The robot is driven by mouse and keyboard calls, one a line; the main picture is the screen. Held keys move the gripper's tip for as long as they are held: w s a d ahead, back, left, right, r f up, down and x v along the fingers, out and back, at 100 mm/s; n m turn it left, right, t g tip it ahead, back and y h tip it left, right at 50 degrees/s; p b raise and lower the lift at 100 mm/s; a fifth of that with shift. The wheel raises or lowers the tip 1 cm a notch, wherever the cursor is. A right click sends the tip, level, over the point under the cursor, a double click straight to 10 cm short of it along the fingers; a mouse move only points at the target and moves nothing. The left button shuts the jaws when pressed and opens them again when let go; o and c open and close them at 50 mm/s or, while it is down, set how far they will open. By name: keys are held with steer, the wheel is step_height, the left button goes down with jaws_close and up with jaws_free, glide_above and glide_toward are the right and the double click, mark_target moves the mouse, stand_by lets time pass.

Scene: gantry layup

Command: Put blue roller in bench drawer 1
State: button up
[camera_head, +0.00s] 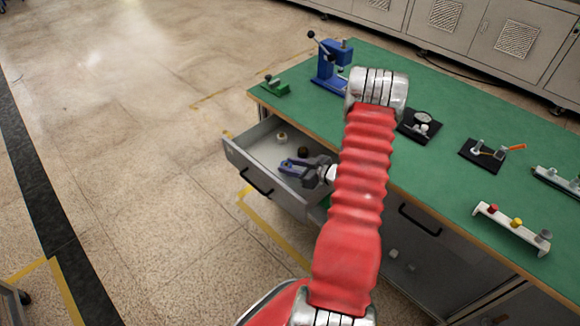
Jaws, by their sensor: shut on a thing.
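A bench drawer (285,199) is pulled out from the near left side of the green bench. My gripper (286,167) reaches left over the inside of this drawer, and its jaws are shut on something. A blue-violet shape shows at the jaws. It fits the blue roller, but its outline is too small to separate clearly from the fingers. I cannot tell whether it touches the drawer floor. A small beige round thing (282,138) and a dark round thing (303,152) show in the drawer beside my gripper. My red arm hides part of the bench.
The green bench top (455,200) carries a blue press (332,68), a green tool (275,86), black fixtures (487,155) and a white rack (511,229) with red, yellow and grey pieces. A shut drawer (420,221) is right of my arm. Floor at left is clear.

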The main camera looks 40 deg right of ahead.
steer(key=shift+f, duration=0.2)
steer(key=shift+s+a+f, duration=0.15)
steer(key=shift+a+f, duration=0.05)
steer(key=shift+f, duration=0.35)
steer(key=o, duration=1.1)
steer(key=shift+a, duration=0.1)
steer(key=shift+c, duration=0.2)
steer(key=shift+r, duration=0.55)
steer(key=v, duration=1.2)
steer(key=shift+d, duration=0.3)
steer(key=shift+w+r, duration=0.2)
steer(key=shift+r, duration=0.05)
